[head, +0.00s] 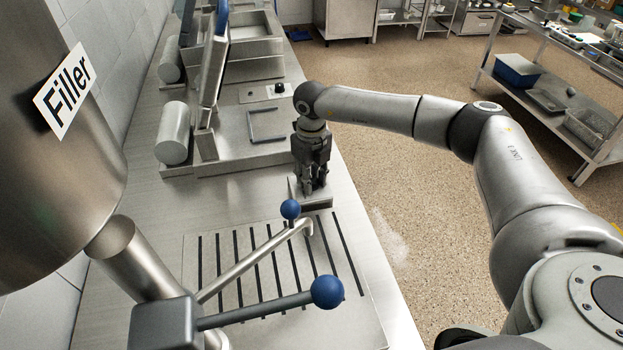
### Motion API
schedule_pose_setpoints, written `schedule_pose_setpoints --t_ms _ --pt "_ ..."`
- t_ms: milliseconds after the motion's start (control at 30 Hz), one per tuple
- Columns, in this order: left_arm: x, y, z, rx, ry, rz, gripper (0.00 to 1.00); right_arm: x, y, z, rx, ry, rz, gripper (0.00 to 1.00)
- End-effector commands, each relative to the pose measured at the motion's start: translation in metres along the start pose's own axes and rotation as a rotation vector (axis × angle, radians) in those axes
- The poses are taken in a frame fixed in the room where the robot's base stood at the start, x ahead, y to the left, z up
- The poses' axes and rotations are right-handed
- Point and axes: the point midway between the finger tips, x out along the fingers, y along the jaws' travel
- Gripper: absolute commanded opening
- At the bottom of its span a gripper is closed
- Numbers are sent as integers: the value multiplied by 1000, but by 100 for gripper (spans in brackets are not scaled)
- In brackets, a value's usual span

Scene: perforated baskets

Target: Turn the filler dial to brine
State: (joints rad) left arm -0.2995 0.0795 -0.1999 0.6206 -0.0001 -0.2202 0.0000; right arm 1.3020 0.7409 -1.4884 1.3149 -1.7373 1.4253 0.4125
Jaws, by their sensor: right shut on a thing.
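The filler (95,165) is a large steel cylinder at the left with a "Filler" sign (63,92). Its spout and blue-balled lever (327,292) reach over a slotted drain plate. Just beyond the plate, near the counter's right edge, is a small grey box (316,205). My right gripper (313,189) points down over this box, its fingers shut on what appears to be the filler dial on it. The fingers hide the dial, so its pointer and any brine marking cannot be read. My left gripper is not in view.
A steel machine with an upright blue-edged arm (212,70) stands farther along the counter, with a black knob (280,88) beside it. The spout (255,260) and a second blue ball (290,209) are close to my right gripper. Open floor lies right of the counter.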

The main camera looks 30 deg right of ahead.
Motion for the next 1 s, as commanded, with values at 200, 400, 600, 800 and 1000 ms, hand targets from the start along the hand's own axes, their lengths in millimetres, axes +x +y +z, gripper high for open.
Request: schedule_pose_setpoints --t_ms 200,400,600,800,1000 --pt "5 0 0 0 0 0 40 0 -1 1 200 -4 -1 4" --pt "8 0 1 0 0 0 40 -1 -1 1 353 -5 0 4" --pt "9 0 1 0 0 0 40 -2 -1 1 461 -5 -1 4" --pt "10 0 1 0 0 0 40 -2 -1 1 521 -6 0 4" --pt "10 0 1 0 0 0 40 -2 -1 2 543 -6 0 4"
